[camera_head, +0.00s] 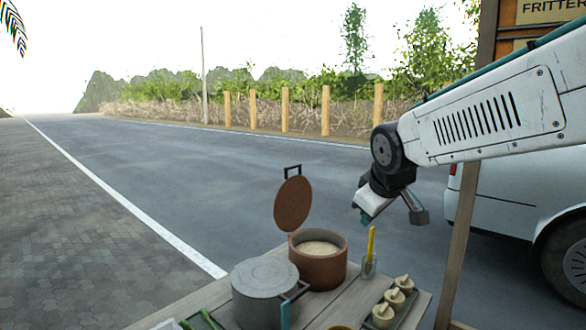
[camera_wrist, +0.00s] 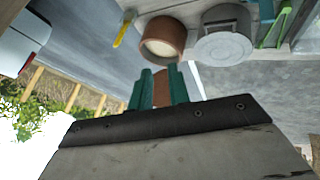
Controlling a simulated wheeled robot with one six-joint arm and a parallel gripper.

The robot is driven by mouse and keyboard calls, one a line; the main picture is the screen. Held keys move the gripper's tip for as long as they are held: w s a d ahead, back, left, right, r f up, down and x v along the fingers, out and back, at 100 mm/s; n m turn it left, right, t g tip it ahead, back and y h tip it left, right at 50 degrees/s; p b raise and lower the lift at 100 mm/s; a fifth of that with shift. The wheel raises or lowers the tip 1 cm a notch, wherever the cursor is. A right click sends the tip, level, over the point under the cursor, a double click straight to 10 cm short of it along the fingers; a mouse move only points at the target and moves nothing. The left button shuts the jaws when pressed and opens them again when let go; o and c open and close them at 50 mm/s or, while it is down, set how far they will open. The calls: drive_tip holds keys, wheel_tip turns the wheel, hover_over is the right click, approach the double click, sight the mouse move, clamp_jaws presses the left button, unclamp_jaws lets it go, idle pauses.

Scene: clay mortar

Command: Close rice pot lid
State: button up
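The rice pot (camera_head: 318,268) is a round brown clay pot with pale rice inside, standing on a wooden table. In the upside-down wrist view, the pot (camera_wrist: 180,42) shows at the top, and part of the lid (camera_wrist: 161,88) shows beyond and between my teal fingers. The fingers hide the lid's edges.
A grey lidded pot (camera_head: 264,278) stands left of the rice pot. A glass (camera_head: 369,268) with a yellow utensil (camera_head: 371,242) stands to its right, near a tray (camera_head: 407,308) of small pale pieces. A wooden post (camera_head: 462,230) rises at right. Air above the table is mostly free.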

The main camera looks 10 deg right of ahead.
drive_tip(key=w+r+n+t+y, duration=0.15)
drive_tip(key=w+n+t, duration=0.5)
drive_tip(key=w, duration=1.95)
drive_tip(key=n+t+y, duration=0.4)
drive_tip(key=n+y, duration=0.1)
drive_tip(key=n, duration=0.4)
approach(294, 167)
drive_tip(key=x, duration=0.4)
drive_tip(key=shift+g+h, duration=0.25)
drive_tip(key=shift+x, duration=3.45)
clamp_jaws()
